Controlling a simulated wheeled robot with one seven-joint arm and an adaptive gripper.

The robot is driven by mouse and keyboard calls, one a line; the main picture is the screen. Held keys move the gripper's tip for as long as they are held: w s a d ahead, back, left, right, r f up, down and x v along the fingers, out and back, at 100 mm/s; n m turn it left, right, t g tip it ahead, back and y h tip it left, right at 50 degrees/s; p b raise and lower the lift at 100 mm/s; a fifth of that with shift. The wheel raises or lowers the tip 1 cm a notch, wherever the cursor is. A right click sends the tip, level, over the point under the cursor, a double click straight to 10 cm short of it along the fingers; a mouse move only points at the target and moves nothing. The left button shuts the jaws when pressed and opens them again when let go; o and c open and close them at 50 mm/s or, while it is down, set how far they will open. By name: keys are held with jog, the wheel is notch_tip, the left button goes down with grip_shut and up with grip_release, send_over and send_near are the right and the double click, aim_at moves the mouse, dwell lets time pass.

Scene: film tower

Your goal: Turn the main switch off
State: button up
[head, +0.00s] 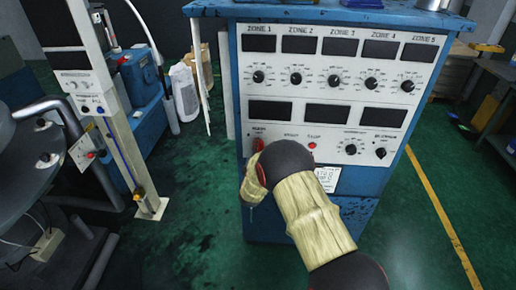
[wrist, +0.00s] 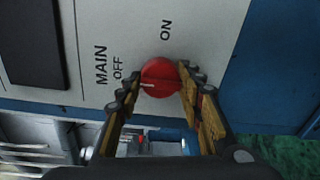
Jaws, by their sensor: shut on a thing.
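The main switch is a red round knob (wrist: 161,77) on the front panel, with "MAIN", "OFF" and "ON" printed near it. Its white mark points left in the wrist view, towards the side where "OFF" is printed. My gripper (wrist: 160,84) is shut on the knob, one finger on each side of it. In the head view the knob (head: 258,144) shows at the lower left of the panel, just above my gripper (head: 255,160), and the arm hides part of the area beside it.
The blue cabinet (head: 226,95) carries several zone displays and black dials (head: 296,78) above the switch. A small red button (head: 312,145) sits to the right. A white post (head: 125,150) stands at the left. Green floor (head: 215,235) is open left of the cabinet.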

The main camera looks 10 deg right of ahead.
dwell(0.4)
jog(key=o, duration=1.1)
jog(key=shift+o, duration=0.2)
jog(key=v, duration=1.2)
